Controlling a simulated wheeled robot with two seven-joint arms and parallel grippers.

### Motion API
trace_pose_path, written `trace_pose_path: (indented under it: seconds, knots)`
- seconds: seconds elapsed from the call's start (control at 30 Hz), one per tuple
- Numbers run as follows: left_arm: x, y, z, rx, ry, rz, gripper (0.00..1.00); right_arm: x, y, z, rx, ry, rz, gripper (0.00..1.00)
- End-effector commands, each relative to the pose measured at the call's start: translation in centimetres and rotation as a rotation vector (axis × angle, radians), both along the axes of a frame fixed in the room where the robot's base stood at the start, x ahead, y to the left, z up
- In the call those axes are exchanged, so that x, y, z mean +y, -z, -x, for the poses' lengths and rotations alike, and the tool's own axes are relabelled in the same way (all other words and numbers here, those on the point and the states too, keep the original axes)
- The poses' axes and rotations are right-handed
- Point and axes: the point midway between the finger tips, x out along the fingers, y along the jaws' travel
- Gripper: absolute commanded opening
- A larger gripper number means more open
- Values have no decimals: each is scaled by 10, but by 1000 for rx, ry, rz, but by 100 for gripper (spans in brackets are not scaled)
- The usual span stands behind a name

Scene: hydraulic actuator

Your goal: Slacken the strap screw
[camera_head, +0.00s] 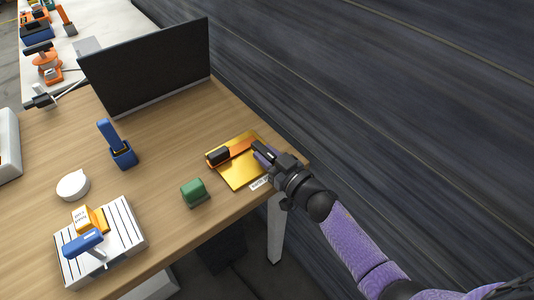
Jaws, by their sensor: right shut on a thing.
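My right gripper (262,152) reaches in from the right over a golden plate (240,178) at the table's right edge. It is shut on an orange tool with a black end (217,156), which lies along or just above the plate; the gripper hides part of it. At the lower left, a white grooved plate (128,232) carries an orange block with a white label (83,217) and a blue-topped part (82,243). I cannot make out a strap or its screw at this size. My left gripper is not in view.
A green block (194,192) stands left of the golden plate. A blue holder (122,155), a white round object (73,185) and a black monitor (150,70) also stand on the wooden table (170,160). The table between the blue holder and green block is clear.

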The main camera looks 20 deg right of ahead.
Motion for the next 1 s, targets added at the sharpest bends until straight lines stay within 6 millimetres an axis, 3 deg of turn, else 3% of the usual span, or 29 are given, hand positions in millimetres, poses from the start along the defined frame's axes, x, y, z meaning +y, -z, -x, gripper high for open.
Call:
trace_pose_path:
  seconds: [0.23, 0.57, 0.6, 0.73, 1.0]
  knots:
    - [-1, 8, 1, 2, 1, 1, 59, -4, 3, -2, 1, -295, 8, 0]
    - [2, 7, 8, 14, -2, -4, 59, -4, 0, -1, 3, -336, 3, 0]
    - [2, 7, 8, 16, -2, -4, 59, -4, 0, -1, 3, -335, 3, 39]
    - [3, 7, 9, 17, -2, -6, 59, -4, 0, -1, 3, -335, 3, 66]
    - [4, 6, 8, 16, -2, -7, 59, -4, -1, -1, 2, -334, 2, 68]
